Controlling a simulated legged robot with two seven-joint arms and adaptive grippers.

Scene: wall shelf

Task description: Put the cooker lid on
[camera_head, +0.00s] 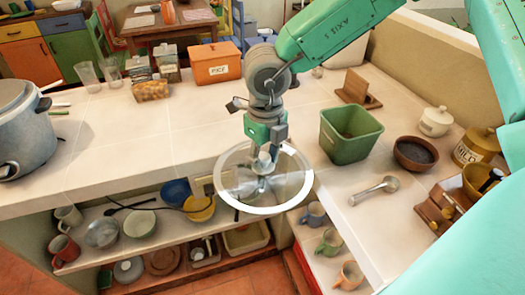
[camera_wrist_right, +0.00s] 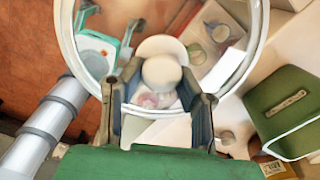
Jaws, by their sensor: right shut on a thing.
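A clear lid (camera_head: 226,197) with a white rim hangs from my right gripper (camera_head: 264,165). The gripper is shut on its centre knob, and the lid is over the front edge of the counter, apart from the pot. In the right wrist view, the lid's pale knob (camera_wrist_right: 161,73) sits between the fingers of my right gripper (camera_wrist_right: 158,92). A large grey pot (camera_head: 28,135) with dark handles stands on the counter at the far left, partly cut off by the picture edge. My left gripper is not in view.
Glasses (camera_head: 88,77) and an orange box (camera_head: 215,66) stand behind. Shelves below hold bowls and mugs. The counter (camera_head: 130,135) between pot and gripper is mostly clear.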

